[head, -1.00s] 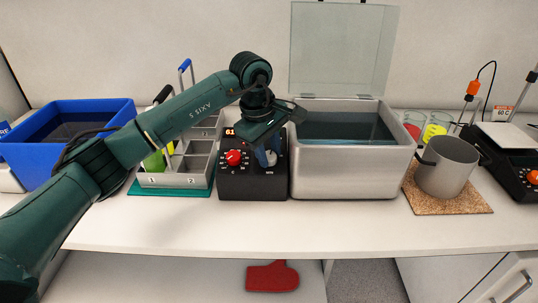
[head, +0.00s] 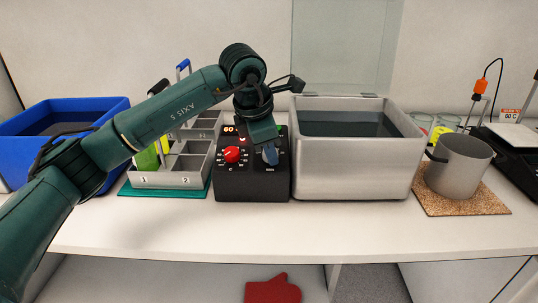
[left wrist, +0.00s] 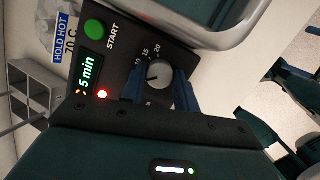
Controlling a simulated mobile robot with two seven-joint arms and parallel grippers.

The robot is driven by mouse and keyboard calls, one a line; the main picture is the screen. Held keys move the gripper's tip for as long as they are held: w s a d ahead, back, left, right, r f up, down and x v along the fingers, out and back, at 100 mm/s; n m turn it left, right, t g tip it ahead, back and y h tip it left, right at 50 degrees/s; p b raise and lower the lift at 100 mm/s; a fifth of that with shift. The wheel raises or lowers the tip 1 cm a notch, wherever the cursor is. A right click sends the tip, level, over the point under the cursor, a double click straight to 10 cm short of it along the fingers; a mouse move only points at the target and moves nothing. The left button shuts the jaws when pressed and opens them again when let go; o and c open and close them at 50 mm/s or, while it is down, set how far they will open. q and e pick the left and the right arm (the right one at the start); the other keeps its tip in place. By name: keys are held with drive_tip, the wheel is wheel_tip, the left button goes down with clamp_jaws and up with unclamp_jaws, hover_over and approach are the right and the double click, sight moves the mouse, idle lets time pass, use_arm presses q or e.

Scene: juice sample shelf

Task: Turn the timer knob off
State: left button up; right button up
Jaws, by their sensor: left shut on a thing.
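My left gripper (head: 270,155) is at the right side of the box front, shut on the timer knob. Its two blue fingers (left wrist: 160,90) stand on either side of the knob in the left wrist view. In the head view the gripper mostly hides the knob.
A red knob (head: 232,154) sits left of the gripper on the same box. A green START button (left wrist: 94,30) is near the display. A grey water bath (head: 350,180) stands close on the right, a divided rack (head: 172,180) on the left. The front counter is clear.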

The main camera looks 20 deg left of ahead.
use_arm(q)
drive_tip(key=shift+f+n+b, duration=0.15)
drive_tip(key=shift+n+b, duration=0.35)
drive_tip(key=shift+n, duration=0.7)
drive_tip(key=shift+n+t+y+b, duration=0.3)
drive_tip(key=shift+n+b, duration=0.35)
drive_tip(key=shift+n, duration=0.15)
use_arm(e)
drive_tip(key=shift+s+d+f+t, duration=0.15)
drive_tip(key=shift+s+d+t, duration=0.05)
drive_tip(key=shift+d+t, duration=0.1)
drive_tip(key=shift+s, duration=0.1)
use_arm(q)
drive_tip(key=o, duration=1)
drive_tip(key=shift+c, duration=0.2)
drive_tip(key=d+v, duration=0.1)
drive_tip(key=v, duration=1.2)
drive_tip(key=shift+a+r, duration=0.25)
drive_tip(key=shift+a, duration=0.25)
